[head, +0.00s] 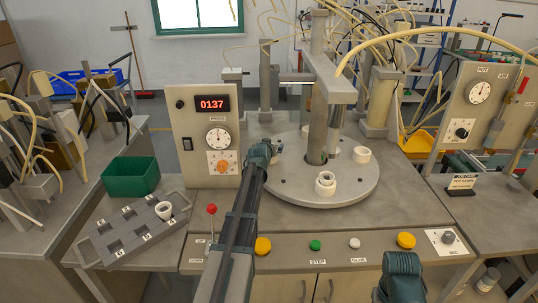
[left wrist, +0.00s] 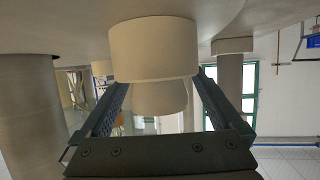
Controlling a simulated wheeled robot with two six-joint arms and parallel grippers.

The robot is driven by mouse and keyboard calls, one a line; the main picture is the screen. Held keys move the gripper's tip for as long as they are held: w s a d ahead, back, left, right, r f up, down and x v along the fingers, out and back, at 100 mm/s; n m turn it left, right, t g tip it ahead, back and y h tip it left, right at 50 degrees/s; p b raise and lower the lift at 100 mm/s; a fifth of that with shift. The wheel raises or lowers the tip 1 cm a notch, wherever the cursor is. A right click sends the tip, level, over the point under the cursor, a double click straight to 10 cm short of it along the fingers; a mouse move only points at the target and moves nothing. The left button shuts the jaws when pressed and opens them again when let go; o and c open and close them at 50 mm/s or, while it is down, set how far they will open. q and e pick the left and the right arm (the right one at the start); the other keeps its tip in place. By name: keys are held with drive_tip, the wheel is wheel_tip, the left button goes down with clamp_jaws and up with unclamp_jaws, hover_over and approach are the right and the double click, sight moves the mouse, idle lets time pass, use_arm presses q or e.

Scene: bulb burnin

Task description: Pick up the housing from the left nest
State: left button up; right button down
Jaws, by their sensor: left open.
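My left gripper (head: 266,150) is at the left edge of the round table (head: 345,192), at the left nest. In the left wrist view its two fingers (left wrist: 160,88) are apart, one on each side of a whitish housing (left wrist: 152,50), a wide cylinder with a narrower part. The housing is between or just beyond the fingertips; no grip shows. In the head view my gripper mostly hides that housing. Another white housing (head: 325,184) stands at the front of the table and one more (head: 362,155) at the right. Of my right arm only a teal link shows at the bottom right.
A steel column with an overhead arm (head: 330,75) rises from the round table. A control panel (head: 207,135) reading 0137 stands at the left. A grey tray (head: 130,236) with a white ring part (head: 164,210) and a green bin (head: 131,177) are farther left. Buttons line the front edge.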

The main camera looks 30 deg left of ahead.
use_arm(q)
drive_tip(key=c, duration=1.4)
drive_tip(key=shift+r, duration=0.15)
wheel_tip(320, 180, up, 10)
drive_tip(key=p, duration=1)
